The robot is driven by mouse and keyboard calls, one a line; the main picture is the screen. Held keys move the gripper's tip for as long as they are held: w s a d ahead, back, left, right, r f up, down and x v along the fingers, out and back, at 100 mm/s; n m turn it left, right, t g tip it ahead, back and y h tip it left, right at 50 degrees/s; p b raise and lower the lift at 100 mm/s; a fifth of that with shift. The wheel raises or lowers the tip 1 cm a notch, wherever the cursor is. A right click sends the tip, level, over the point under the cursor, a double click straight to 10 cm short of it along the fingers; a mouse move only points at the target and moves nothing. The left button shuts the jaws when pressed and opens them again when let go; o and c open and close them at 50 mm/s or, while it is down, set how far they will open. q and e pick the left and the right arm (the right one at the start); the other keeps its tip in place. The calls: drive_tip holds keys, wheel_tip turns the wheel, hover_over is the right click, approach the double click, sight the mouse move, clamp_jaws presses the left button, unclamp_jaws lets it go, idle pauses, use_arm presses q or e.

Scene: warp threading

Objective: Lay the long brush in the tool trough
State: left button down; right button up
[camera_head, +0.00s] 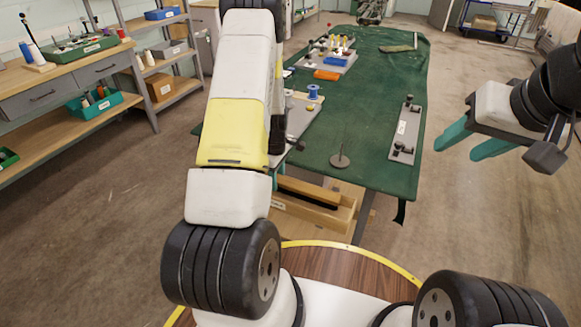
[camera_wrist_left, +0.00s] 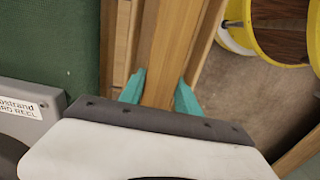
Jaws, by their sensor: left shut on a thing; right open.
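The wooden tool trough (camera_head: 318,214) is at the near edge of the green table, with a dark strip along its inside. In the left wrist view, my left gripper (camera_wrist_left: 161,78) has its teal fingers on both sides of a long light-wood piece (camera_wrist_left: 160,45), apparently the long brush, and is shut on it. Wooden trough walls (camera_wrist_left: 208,38) run along both sides of the piece. I cannot tell whether it rests on the trough's floor. In the head view, my left arm hides this gripper. My right gripper (camera_head: 458,148) is open and empty, right of the table.
The green-covered table (camera_head: 370,100) holds a grey bar fixture (camera_head: 404,135), a thin spindle on a round base (camera_head: 340,159), a blue spool (camera_head: 313,91) and a rack of pegs (camera_head: 335,62). A wooden workbench (camera_head: 75,70) stands at left.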

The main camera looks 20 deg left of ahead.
use_arm(q)
drive_tip(key=shift+f, duration=1.65)
drive_tip(key=shift+f, duration=0.15)
drive_tip(key=c, duration=0.9)
unclamp_jaws()
drive_tip(key=shift+o, duration=0.2)
